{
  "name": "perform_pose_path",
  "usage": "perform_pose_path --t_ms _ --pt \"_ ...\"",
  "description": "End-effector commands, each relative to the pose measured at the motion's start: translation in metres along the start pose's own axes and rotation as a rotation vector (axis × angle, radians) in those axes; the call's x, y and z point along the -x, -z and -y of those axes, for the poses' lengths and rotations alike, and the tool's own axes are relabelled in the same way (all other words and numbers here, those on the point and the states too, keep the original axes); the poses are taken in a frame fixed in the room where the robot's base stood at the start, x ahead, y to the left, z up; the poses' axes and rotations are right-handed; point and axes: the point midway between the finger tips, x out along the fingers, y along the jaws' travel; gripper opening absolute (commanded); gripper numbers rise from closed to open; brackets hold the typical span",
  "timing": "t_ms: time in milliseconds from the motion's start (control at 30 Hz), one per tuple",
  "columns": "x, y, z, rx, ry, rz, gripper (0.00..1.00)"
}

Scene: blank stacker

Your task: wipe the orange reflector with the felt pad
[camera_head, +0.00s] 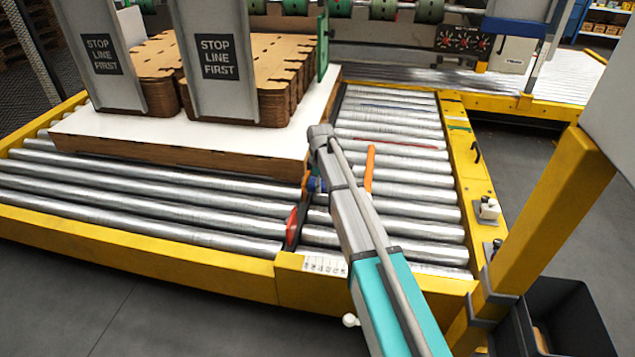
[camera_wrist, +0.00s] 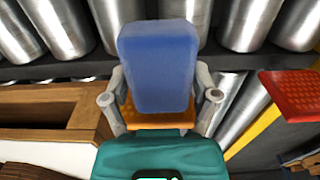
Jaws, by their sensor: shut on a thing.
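The blue felt pad (camera_wrist: 158,66) is held between the two grey fingers of my gripper (camera_wrist: 160,98), pointing away from the teal palm. In the head view, a small blue part of the pad (camera_head: 317,185) shows beside my arm, which hides most of the gripper. The orange reflector (camera_wrist: 160,118) shows just behind the pad's lower end, between the fingers in the wrist view. The pad covers part of it, and I cannot tell if they touch. In the head view, a sliver of the orange reflector (camera_head: 305,180) shows left of my arm.
A red reflector (camera_wrist: 292,92) is at right in the wrist view; it also shows in the head view (camera_head: 291,226). A white-topped board (camera_head: 130,135) with brown blanks lies left on the rollers. An orange strip (camera_head: 369,168) stands right of my arm. Yellow rails (camera_head: 140,242) edge the conveyor.

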Motion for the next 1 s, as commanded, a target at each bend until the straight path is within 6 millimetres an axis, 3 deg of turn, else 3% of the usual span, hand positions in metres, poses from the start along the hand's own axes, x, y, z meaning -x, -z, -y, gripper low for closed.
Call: perform_pose_path --t_ms 400,1000 --pt "0.0 0.001 0.024 0.0 0.0 0.0 0.46" --pt "0.0 0.002 0.015 0.0 0.0 -0.001 0.46"
